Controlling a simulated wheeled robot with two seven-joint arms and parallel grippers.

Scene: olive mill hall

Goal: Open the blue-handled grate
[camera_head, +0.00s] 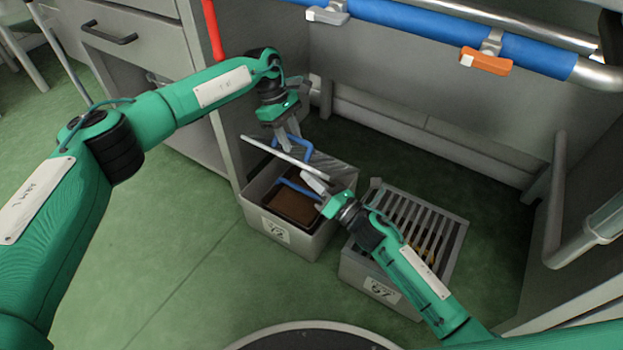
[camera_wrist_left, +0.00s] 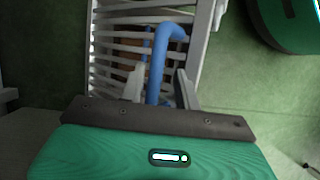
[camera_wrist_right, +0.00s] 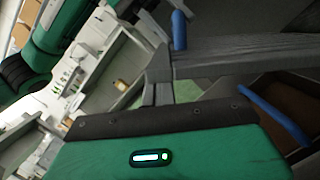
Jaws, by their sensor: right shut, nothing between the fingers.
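The grate (camera_head: 318,166) is tilted up over a grey box (camera_head: 322,235) with brown contents (camera_head: 290,208); its pale edge (camera_head: 265,149) is raised. Its blue handle (camera_head: 295,143) also shows in the left wrist view (camera_wrist_left: 158,70), standing out from the slats. My left gripper (camera_head: 285,145) is open, its fingers on either side of the handle with small gaps. A second blue bar (camera_head: 293,187) shows below the raised edge. My right gripper (camera_head: 312,182) is shut and empty at the grate's raised edge; in the right wrist view its fingertips (camera_wrist_right: 157,85) are close against the grey bar, contact unclear.
A second grey box (camera_head: 375,286) with a flat slatted grate (camera_head: 440,220) stands to the right, partly under my right arm. A grey cabinet (camera_head: 150,50) is at the left. A blue pipe (camera_head: 400,20) with an orange tag (camera_head: 486,61) runs above. The green floor at the left is free.

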